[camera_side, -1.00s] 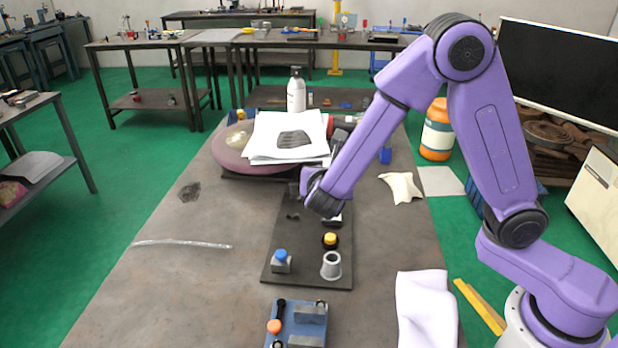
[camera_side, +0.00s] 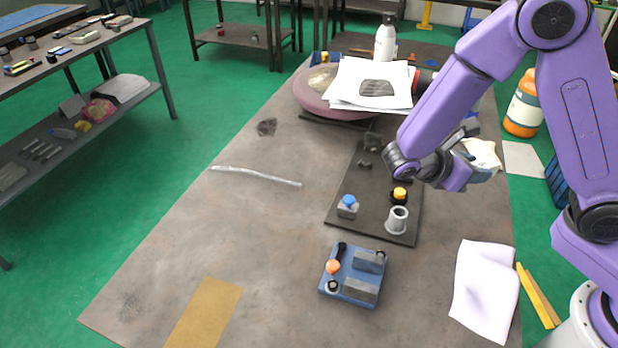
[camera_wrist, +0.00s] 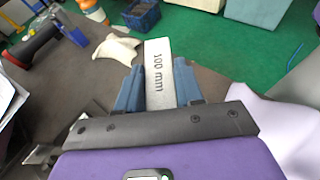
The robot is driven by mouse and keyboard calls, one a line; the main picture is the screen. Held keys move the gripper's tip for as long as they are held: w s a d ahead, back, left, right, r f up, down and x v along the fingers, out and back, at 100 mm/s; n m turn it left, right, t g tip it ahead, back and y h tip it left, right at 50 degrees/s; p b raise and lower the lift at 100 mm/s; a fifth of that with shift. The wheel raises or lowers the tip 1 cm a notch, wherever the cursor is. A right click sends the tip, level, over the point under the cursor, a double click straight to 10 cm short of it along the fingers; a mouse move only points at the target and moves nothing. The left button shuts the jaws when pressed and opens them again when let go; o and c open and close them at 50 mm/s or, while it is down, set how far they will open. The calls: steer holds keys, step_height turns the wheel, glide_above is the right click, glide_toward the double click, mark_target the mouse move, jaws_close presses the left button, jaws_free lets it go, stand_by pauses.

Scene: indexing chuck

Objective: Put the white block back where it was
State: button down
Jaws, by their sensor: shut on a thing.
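The white block (camera_wrist: 158,62), a light bar marked "100 mm", is between the two blue fingers of my gripper (camera_wrist: 158,88) in the wrist view. The gripper is shut on it, and the block's far end sticks out beyond the fingertips. In the side view my gripper (camera_side: 472,165) is turned to the right, above the right edge of the dark board (camera_side: 372,215) and near the crumpled white cloth. The block is hard to make out there. The board carries a grey block with a blue knob (camera_side: 347,205), a yellow-and-black knob (camera_side: 399,195) and a grey cup (camera_side: 397,220).
A blue fixture (camera_side: 353,275) with grey blocks and an orange knob stands in front of the board. Papers (camera_side: 372,84) lie on a round plate behind. A white cloth (camera_side: 484,290) lies at front right, and a clear strip (camera_side: 255,175) at left. The table's left side is mostly bare.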

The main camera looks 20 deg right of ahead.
steer(key=s+a+f+m+g+y, duration=0.3)
steer(key=s+a+m+g+y, duration=0.45)
steer(key=m+g+y, duration=0.4)
steer(key=w+a+r+m+t+y, duration=0.15)
steer(key=w+a+m+y, duration=0.25)
steer(key=a+m+y, duration=0.55)
steer(key=w+r+m+t+y, duration=0.4)
steer(key=w+m+t+y, duration=0.2)
steer(key=w+m+t, duration=0.65)
steer(key=m+g, duration=0.2)
glide_above(313, 178)
steer(key=f, duration=0.8)
steer(key=shift+s+d+f, duration=0.1)
steer(key=shift+s+f, duration=0.2)
steer(key=shift+f, duration=0.05)
steer(key=shift+w+f, duration=0.3)
steer(key=shift+f, duration=1.65)
